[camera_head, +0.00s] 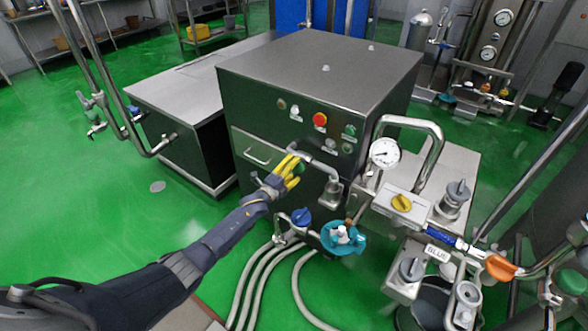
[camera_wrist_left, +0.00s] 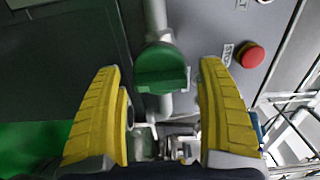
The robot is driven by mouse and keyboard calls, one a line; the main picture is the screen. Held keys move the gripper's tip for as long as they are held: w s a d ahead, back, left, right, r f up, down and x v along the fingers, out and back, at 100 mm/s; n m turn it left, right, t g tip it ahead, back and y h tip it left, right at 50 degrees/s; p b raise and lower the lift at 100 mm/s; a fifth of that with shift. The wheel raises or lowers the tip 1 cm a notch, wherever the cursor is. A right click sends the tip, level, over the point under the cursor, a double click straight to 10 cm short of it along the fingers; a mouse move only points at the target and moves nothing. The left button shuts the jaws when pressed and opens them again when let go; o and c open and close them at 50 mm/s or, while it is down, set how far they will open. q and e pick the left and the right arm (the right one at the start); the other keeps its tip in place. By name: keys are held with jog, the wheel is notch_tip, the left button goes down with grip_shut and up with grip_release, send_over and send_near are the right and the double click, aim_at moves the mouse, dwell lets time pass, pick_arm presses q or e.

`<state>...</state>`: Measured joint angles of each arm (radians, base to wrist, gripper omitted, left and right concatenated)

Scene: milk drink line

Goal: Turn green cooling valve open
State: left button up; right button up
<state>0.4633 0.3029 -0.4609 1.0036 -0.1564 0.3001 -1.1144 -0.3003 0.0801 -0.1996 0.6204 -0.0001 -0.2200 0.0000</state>
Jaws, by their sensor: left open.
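The green cooling valve (camera_wrist_left: 161,68) has a green handle on a light vertical pipe in the left wrist view. In the head view only a little green of it (camera_head: 300,168) shows, beside the yellow fingers at the cabinet front. My left gripper (camera_head: 291,171) is open, with its two yellow fingers spread to either side of the handle in the left wrist view. A gap shows between each finger and the handle, so the fingers look clear of it. My right gripper is in neither view.
The dark metal cabinet (camera_head: 305,75) stands behind the valve, with a red button (camera_head: 320,119) above it. A blue valve (camera_head: 300,217) and a teal valve (camera_head: 343,238) sit below. A pressure gauge (camera_head: 384,153) and bent pipes stand to the right. Green floor is open at left.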

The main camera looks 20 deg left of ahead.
pick_arm(q)
jog(key=shift+w+d, duration=0.1)
jog(key=shift+w, duration=0.1)
jog(key=c, duration=1.4)
